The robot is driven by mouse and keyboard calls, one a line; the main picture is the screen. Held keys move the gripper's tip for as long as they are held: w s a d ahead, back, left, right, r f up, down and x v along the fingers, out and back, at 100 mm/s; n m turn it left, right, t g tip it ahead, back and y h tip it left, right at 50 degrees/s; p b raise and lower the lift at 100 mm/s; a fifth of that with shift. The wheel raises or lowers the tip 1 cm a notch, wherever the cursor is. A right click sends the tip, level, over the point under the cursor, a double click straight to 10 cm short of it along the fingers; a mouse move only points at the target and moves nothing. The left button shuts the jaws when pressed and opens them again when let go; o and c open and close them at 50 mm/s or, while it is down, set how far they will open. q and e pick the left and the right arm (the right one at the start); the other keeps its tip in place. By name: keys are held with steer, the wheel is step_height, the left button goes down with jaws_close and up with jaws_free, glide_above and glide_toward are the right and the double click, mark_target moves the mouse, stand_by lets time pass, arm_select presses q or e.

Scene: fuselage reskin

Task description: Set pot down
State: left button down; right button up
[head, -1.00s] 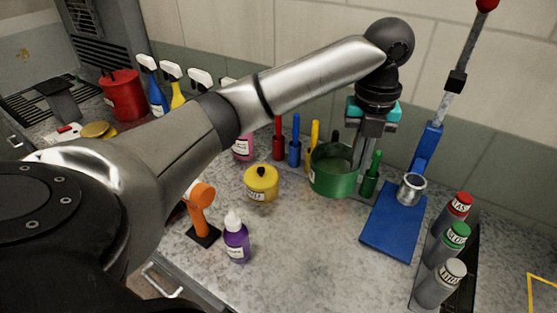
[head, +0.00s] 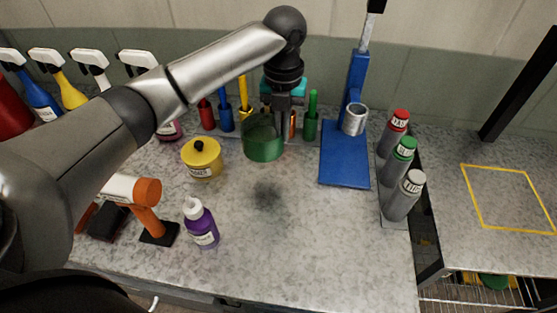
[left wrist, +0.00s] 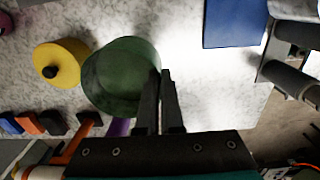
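A green open pot (head: 263,138) hangs from my left gripper (head: 284,122), whose fingers are shut on its wall. In the left wrist view the fingers (left wrist: 160,98) pinch the right side of the pot (left wrist: 118,78). The pot looks upright and empty. A dark shadow on the counter (head: 300,240) in front of it suggests it is held above the surface. My right gripper is in neither view.
A yellow lidded pot (head: 202,160) stands left of the green pot, and a purple bottle (head: 201,224) nearer. Upright tools line the back. A blue press (head: 344,155) and several cans (head: 404,196) stand right. A yellow outline (head: 471,199) marks the clear right-hand counter.

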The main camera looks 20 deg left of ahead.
arm_select(q)
step_height(320, 180, down, 10)
steer(key=shift+r+b, duration=0.1)
steer(key=shift+b, duration=0.45)
steer(key=c, duration=1.5)
jaws_free()
steer(key=shift+f, duration=0.25)
steer(key=shift+c, duration=0.2)
steer(key=o, duration=0.5)
steer(key=shift+c, duration=0.2)
steer(key=shift+r, duration=0.1)
step_height(320, 180, up, 12)
steer(key=shift+r+p, duration=0.15)
steer(key=shift+p, duration=0.65)
